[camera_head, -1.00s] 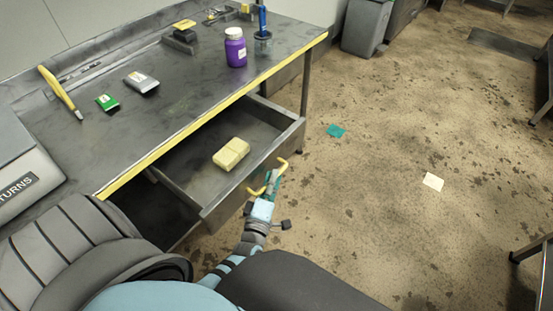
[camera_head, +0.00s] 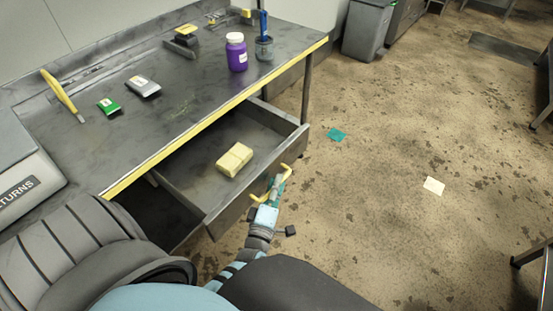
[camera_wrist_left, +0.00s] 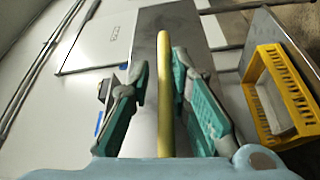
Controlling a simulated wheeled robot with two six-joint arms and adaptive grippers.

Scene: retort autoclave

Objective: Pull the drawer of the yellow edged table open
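The table (camera_head: 185,80) has a grey top with a yellow front edge (camera_head: 190,132). Its grey drawer (camera_head: 255,165) stands pulled out, with a pale yellow block (camera_head: 235,159) lying inside. A yellow bar handle (camera_head: 262,199) is on the drawer's front. My left gripper (camera_head: 274,186) is at this handle. In the left wrist view the handle (camera_wrist_left: 165,95) runs between the two teal fingers (camera_wrist_left: 163,75). The fingers are apart, with a gap showing beside the bar, so the gripper is open around it. My right gripper is not in view.
On the tabletop are a purple jar (camera_head: 237,55), a blue-handled tool in a cup (camera_head: 264,45), a green packet (camera_head: 109,106) and a yellow-handled tool (camera_head: 60,91). A grey bin (camera_head: 366,30) stands behind. Floor right of the drawer is mostly clear, with a teal card (camera_head: 337,134) and a pale card (camera_head: 433,186).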

